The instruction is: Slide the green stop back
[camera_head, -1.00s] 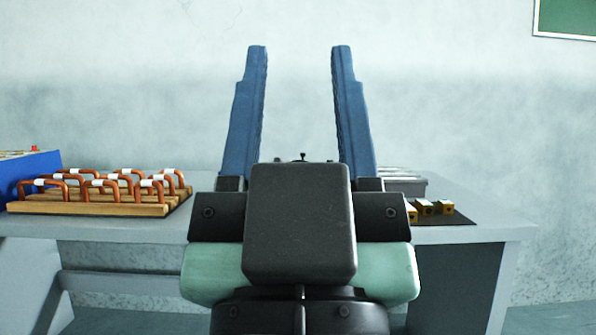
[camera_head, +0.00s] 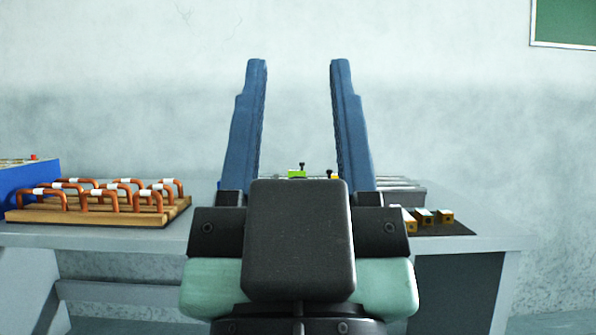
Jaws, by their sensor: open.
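The green stop (camera_head: 297,174) shows as a small bright green block with a dark knob on top, seen between my gripper's fingers and beyond them. A yellow piece (camera_head: 332,175) with a similar dark knob sits just right of it. My gripper (camera_head: 298,75) is open and empty, its two blue fingers pointing up in the picture, well apart. The gripper body hides the lower part of the stop and whatever it rides on. No contact between the fingers and the stop shows.
A grey table (camera_head: 120,236) spans the view. On its left stand a wooden rack (camera_head: 95,214) with several orange handles and a blue box (camera_head: 28,178). On the right lie small brass blocks (camera_head: 424,216) on a dark mat, beside grey bars (camera_head: 400,183). A wall stands behind.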

